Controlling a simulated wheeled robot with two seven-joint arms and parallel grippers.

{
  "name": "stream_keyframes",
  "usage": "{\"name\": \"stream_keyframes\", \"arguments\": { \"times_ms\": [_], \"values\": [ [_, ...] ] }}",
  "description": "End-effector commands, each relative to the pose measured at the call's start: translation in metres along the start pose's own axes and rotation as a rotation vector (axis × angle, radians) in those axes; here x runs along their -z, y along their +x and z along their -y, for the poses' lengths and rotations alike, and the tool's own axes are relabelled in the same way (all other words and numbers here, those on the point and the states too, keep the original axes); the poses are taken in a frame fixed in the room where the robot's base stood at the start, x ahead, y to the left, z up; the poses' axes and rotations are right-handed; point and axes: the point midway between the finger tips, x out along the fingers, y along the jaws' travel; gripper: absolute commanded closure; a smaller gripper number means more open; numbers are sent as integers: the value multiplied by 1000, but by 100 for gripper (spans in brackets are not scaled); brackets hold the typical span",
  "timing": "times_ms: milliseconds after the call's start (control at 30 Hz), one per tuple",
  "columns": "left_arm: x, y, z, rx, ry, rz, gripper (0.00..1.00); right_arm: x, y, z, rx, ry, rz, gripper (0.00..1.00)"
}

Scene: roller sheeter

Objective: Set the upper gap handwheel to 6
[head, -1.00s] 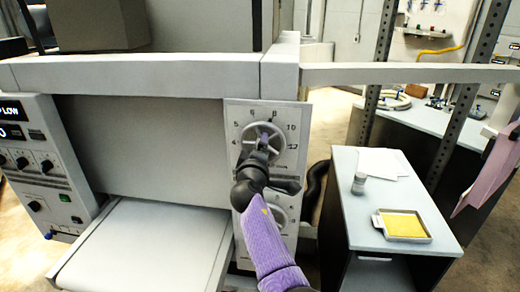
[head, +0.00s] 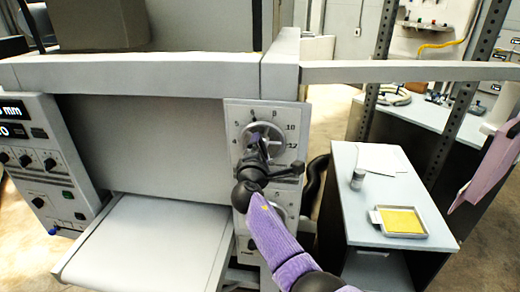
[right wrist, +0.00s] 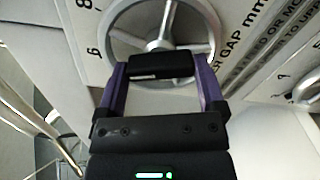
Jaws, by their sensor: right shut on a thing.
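The upper gap handwheel (head: 277,132) is a grey spoked wheel on a pale dial panel with numbers around it, on the front right of the machine. It also shows large in the right wrist view (right wrist: 203,22). My right gripper (head: 257,152) is at the lower part of this wheel. My left gripper is not in view.
A second, lower handwheel (head: 281,212) sits partly behind my right forearm. A control box (head: 38,165) with lit displays stands at the left. A belt table (head: 145,240) juts out in front. At the right, a grey cabinet (head: 348,210) carries a jar and a yellow-filled tray (head: 402,222).

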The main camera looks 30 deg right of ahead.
Motion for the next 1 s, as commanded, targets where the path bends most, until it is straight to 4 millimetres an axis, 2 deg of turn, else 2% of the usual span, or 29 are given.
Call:
{"name": "stream_keyframes", "arguments": {
  "times_ms": [467, 500, 533, 567, 833, 1000],
  "values": [
    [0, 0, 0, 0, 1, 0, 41, 1, 0, 2, 4, -14, -1, 71],
    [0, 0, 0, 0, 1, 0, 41, 1, 0, 2, 4, -14, -1, 10],
    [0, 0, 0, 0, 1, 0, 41, 1, 0, 2, 4, -14, -1, 3],
    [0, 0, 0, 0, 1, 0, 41, 1, 0, 2, 4, -14, -1, 0],
    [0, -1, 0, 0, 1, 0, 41, 1, -3, 1, 1, -12, -2, 0],
    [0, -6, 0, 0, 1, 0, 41, 0, -28, 0, 2, -11, -3, 0]
  ]
}}
